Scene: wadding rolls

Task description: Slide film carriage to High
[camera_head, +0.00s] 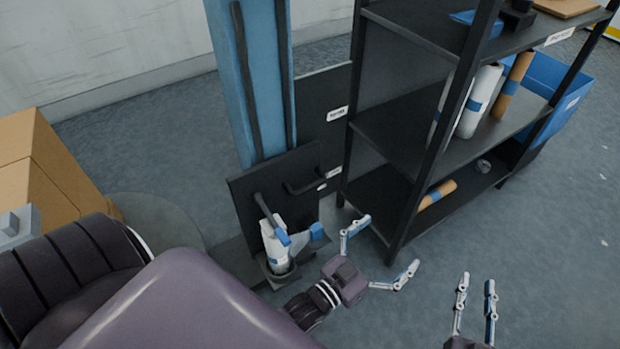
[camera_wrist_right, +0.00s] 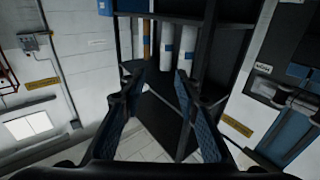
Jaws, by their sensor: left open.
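The film carriage (camera_head: 270,195) is a black plate with a dark handle (camera_head: 305,182), low on a blue upright mast (camera_head: 248,80) in the head view. A white film roll with blue bands (camera_head: 275,245) stands at its front. A white label (camera_head: 337,113) is on the dark panel beside the mast, and a smaller one (camera_head: 328,176) is below it; I cannot read either. My left gripper (camera_head: 388,247) is open and empty, to the right of the carriage and apart from the handle. My right gripper (camera_head: 477,282) is open and empty further right; its fingers also show in the right wrist view (camera_wrist_right: 160,100).
A black shelf rack (camera_head: 415,130) stands just right of the mast, holding white and brown rolls (camera_head: 480,98). A blue bin (camera_head: 545,85) is behind it. Cardboard boxes (camera_head: 40,170) are at the left. The grey floor at the lower right is clear.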

